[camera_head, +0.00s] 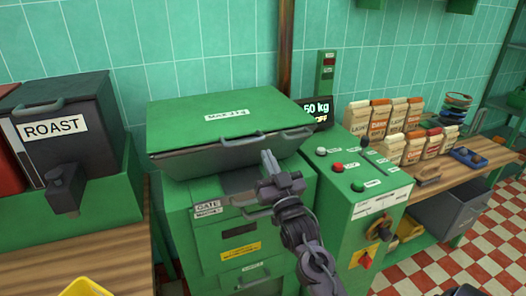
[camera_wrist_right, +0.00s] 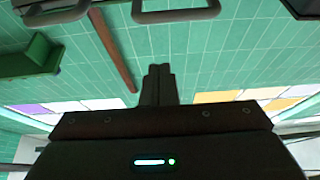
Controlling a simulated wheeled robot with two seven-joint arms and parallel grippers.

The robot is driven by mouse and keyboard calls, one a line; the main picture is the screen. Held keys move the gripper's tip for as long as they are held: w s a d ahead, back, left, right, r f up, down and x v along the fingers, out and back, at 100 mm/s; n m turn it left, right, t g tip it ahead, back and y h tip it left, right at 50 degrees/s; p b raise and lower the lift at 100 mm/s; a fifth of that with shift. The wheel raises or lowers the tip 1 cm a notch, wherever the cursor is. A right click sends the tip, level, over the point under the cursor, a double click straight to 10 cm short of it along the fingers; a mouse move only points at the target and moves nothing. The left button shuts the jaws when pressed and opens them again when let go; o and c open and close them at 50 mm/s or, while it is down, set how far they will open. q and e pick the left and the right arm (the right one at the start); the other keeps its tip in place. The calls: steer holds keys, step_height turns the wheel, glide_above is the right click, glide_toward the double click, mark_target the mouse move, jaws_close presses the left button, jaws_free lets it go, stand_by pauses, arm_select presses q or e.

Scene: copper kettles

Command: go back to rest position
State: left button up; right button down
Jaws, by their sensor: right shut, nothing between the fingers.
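My right gripper (camera_head: 268,160) is shut and empty. It points up in front of the green machine (camera_head: 205,245), just below the front edge of its lid. The closed fingers also show in the right wrist view (camera_wrist_right: 158,80), with green wall tiles behind them. The head view does not show clearly whether the gripper touches the machine. My left gripper is not in view.
The machine's green lid (camera_head: 225,115) has grey handles. A control panel (camera_head: 350,170) with coloured buttons stands to the right. A black ROAST bin (camera_head: 75,110) is at left. Several paper bags (camera_head: 385,120) stand on a wooden counter (camera_head: 470,175). A yellow container (camera_head: 85,288) is at bottom left.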

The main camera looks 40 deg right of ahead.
steer(key=s+a+f+n+g+y, duration=0.1)
steer(key=s+a+f+g, duration=0.15)
steer(key=a+f, duration=0.2)
steer(key=s+a+f+n+g+y, duration=0.1)
steer(key=s+a+f+g+y, duration=0.1)
steer(key=a+f+g, duration=0.3)
steer(key=s+a+f+g+y, duration=0.1)
steer(key=s+f+g, duration=0.15)
steer(key=f, duration=0.35)
steer(key=s+a+f+n+g, duration=0.1)
steer(key=s+a+f+g, duration=0.15)
steer(key=s, duration=0.25)
steer(key=s+a+f+n+g+y, duration=0.1)
steer(key=s+a+f+g, duration=0.1)
steer(key=s+g, duration=0.3)
steer(key=s+a+f+n+g, duration=0.1)
steer(key=s+a+f+g, duration=0.15)
steer(key=s, duration=0.35)
steer(key=s+f+x, duration=0.1)
steer(key=s+x, duration=0.2)
steer(key=x, duration=1.1)
steer(key=s+x, duration=0.3)
steer(key=x, duration=1)
steer(key=s+d+f+g, duration=0.1)
steer(key=s+d+f, duration=0.2)
steer(key=s+f, duration=1.8)
steer(key=shift+d, duration=0.2)
